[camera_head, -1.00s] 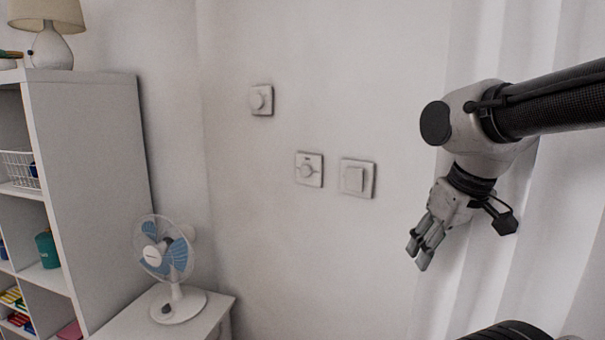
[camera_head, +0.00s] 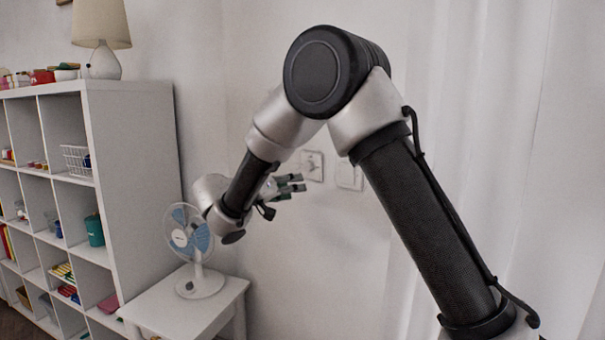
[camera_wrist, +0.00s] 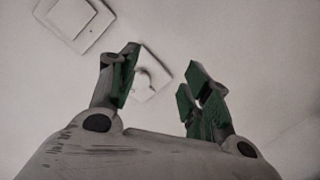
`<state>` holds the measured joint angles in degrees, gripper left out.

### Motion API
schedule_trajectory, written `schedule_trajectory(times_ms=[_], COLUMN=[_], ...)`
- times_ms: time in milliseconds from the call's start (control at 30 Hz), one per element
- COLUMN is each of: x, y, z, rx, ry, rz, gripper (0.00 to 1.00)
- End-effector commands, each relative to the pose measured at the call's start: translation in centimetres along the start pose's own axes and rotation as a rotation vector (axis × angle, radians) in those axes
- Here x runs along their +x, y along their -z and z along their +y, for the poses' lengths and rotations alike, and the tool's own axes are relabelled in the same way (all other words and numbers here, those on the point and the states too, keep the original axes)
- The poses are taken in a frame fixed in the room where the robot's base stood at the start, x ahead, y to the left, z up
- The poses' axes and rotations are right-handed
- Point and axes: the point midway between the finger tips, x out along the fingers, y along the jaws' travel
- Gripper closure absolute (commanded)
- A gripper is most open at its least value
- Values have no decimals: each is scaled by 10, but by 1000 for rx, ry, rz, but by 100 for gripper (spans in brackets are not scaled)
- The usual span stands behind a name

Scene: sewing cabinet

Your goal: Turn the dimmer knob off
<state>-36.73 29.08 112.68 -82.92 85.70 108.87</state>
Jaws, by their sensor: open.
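A wall plate with a round knob (camera_head: 312,165) is on the white wall in the head view, just beyond my fingertips. A knob plate (camera_wrist: 152,76) also shows between the fingers in the wrist view, partly covered by the left finger. I cannot tell from its markings whether it is the dimmer. The upper round-knob plate is not visible in the head view.
A square rocker switch (camera_head: 349,177) is right of the knob plate, and also shows in the wrist view (camera_wrist: 74,14). A fan (camera_head: 190,245) on a small white table (camera_head: 180,318) is below my wrist. A white shelf (camera_head: 135,180) with a lamp (camera_head: 101,35) is at left.

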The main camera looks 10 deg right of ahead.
Motion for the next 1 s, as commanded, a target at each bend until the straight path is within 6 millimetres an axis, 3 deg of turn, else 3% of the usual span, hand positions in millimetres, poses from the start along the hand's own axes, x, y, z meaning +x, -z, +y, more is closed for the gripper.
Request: schedule_trajectory(times_ms=[33, 100, 300, 467, 733, 1000], x=[-4, -9, -10, 7, 52, 67], y=[19, 34, 40, 41, 47, 49], z=[2, 5, 11, 12, 14, 14], rx=[129, 293, 531, 554, 551, 550], ry=[-3, -3, -5, -5, -4, -1], rz=[55, 115, 147, 143, 141, 142], gripper=[52, 52, 52, 52, 52, 52])
